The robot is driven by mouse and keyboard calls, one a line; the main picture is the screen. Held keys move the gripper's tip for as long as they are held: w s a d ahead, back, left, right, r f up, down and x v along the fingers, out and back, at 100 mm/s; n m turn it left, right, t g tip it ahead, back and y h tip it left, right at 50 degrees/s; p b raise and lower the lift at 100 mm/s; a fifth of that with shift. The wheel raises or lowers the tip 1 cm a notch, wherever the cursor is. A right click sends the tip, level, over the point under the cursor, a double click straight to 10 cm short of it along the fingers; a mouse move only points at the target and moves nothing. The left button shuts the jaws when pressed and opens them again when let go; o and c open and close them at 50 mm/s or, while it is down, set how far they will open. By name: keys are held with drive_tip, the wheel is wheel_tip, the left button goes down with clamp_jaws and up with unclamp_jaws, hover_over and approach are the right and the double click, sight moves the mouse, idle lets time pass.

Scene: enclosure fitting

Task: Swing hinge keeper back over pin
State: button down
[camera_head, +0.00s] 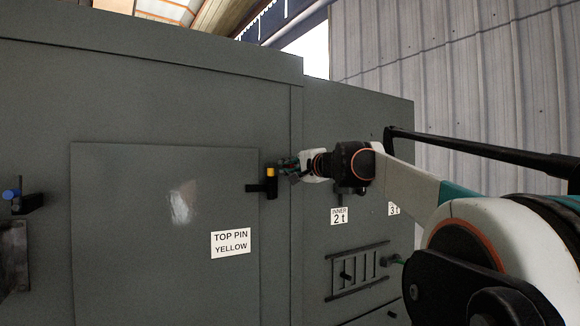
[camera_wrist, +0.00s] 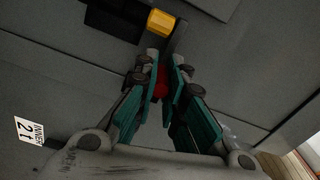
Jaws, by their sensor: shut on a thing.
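The yellow hinge pin (camera_head: 270,172) stands in a black hinge (camera_head: 268,188) at the upper right edge of the door. The yellow pin also shows near the top of the wrist view (camera_wrist: 160,22). My gripper (camera_head: 288,168) is just right of the pin, and its fingers (camera_wrist: 163,62) are closed around a small red piece (camera_wrist: 160,86), which looks like part of the hinge keeper. A dark bar (camera_wrist: 179,36) beside the pin runs towards the fingertips. The pin's yellow top is visible; how the keeper joins the hinge is partly hidden by the fingers.
The grey door (camera_head: 130,220) is flush in the enclosure and bears a "TOP PIN YELLOW" label (camera_head: 231,243). A blue-tipped fitting (camera_head: 12,193) sticks out at the far left. A slatted vent (camera_head: 358,270) lies below the "INNER 2t" label (camera_head: 339,216).

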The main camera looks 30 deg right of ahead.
sight(293, 166)
drive_tip(key=shift+f, duration=0.1)
idle(0.3)
drive_tip(key=c, duration=1.7)
unclamp_jaws()
drive_tip(key=shift+o, duration=0.5)
drive_tip(key=shift+d, duration=0.1)
drive_tip(key=shift+a, duration=0.2)
drive_tip(key=shift+s+d, duration=0.2)
drive_tip(key=shift+s, duration=0.3)
drive_tip(key=s, duration=0.6)
drive_tip(key=shift+s+a, duration=0.1)
drive_tip(key=shift+s, duration=0.15)
